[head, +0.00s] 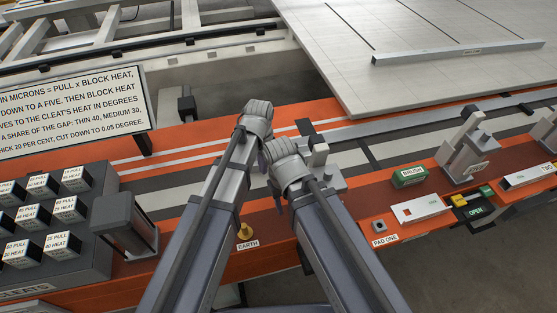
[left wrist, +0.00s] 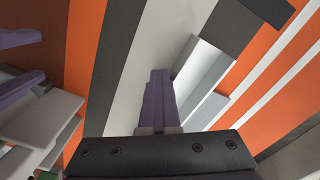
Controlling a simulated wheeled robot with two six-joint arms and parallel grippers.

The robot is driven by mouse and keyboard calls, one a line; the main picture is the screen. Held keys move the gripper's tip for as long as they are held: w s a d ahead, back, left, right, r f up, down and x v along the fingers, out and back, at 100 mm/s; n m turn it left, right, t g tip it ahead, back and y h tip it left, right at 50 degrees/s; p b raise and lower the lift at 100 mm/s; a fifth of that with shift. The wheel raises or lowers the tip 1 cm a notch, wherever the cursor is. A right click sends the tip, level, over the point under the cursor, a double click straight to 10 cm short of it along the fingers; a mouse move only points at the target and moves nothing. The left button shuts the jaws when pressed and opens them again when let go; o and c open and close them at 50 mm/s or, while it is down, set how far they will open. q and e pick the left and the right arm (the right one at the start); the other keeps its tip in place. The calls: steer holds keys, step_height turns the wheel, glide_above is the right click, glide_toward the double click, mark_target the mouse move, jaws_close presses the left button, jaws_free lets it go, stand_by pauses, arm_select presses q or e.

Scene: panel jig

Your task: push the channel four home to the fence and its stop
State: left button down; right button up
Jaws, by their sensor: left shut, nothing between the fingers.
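A long pale grey bar (head: 455,52), which looks like a channel, lies on the white panel at upper right in the head view. Its label is too small to read. A long grey strip (head: 400,122) runs along the panel's near edge; I cannot tell whether it is the fence. My left gripper (head: 258,108) is over the orange bench, well left of the bar. In the left wrist view its purple fingers (left wrist: 158,100) are shut and empty, beside a pale grey stepped part (left wrist: 205,75).
A grey upright fixture (head: 470,148) stands on the bench at right, near a green block (head: 409,177) and a white plate (head: 420,209). A rack of labelled cleats (head: 60,215) fills the lower left. A brass EARTH knob (head: 244,230) stands at the front.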

arm_select(q)
steer(key=shift+w, duration=0.25)
steer(key=shift+s, duration=0.15)
steer(key=shift+s+d, duration=0.15)
steer(key=shift+s, duration=0.7)
arm_select(e)
steer(key=shift+r, duration=0.1)
arm_select(q)
step_height(320, 180, up, 8)
steer(key=p, duration=0.8)
arm_select(e)
step_height(320, 180, up, 8)
arm_select(q)
steer(key=shift+s, duration=0.1)
